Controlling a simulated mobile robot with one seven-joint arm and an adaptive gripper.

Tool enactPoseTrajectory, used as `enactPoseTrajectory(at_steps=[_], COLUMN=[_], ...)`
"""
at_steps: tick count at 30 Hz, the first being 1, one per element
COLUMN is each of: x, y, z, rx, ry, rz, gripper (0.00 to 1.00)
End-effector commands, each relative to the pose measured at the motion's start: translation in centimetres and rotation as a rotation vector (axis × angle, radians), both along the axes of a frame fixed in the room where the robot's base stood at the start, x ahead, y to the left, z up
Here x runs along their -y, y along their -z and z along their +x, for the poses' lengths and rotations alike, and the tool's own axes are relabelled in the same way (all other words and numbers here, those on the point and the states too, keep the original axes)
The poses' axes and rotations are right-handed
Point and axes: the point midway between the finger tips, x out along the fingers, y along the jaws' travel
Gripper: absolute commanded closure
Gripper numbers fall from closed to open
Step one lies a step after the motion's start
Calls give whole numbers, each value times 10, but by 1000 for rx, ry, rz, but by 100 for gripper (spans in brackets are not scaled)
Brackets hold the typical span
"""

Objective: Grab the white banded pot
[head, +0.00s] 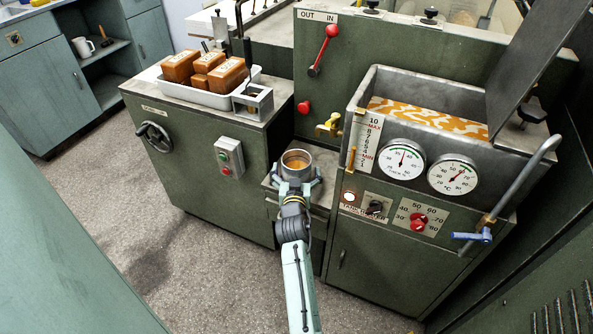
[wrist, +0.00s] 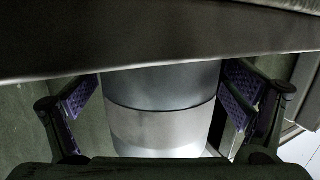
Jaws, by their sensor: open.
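The pot (head: 296,155) stands on a small low ledge between the two green cabinets. It is a round, pale metal pot with an open top and amber-brown contents. In the wrist view the pot (wrist: 155,128) shows as a pale grey-white cylinder with a thin dark line around it and a lighter band. My gripper (head: 296,181) is open at the pot's near side. In the wrist view my gripper (wrist: 160,97) has one purple-padded finger on each side of the pot. A gap shows at the left finger; contact at the right finger is unclear.
The ledge (head: 271,181) sits between the left cabinet (head: 190,165) and the tank unit with gauges (head: 402,160). A brass tap (head: 329,126) is close behind the pot. A white tray (head: 215,98) of brown blocks stands left. A grey edge (wrist: 150,45) crosses the wrist view.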

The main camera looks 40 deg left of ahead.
Motion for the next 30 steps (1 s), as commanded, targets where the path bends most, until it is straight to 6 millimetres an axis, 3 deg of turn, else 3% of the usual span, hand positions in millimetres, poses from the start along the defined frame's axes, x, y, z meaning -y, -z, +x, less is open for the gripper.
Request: enactPoseTrajectory(at_steps=[5, 30], x=[0, 0], y=[0, 0], z=[0, -1], rx=[0, -1], ry=[0, 0], rz=[0, -1], gripper=[10, 66])
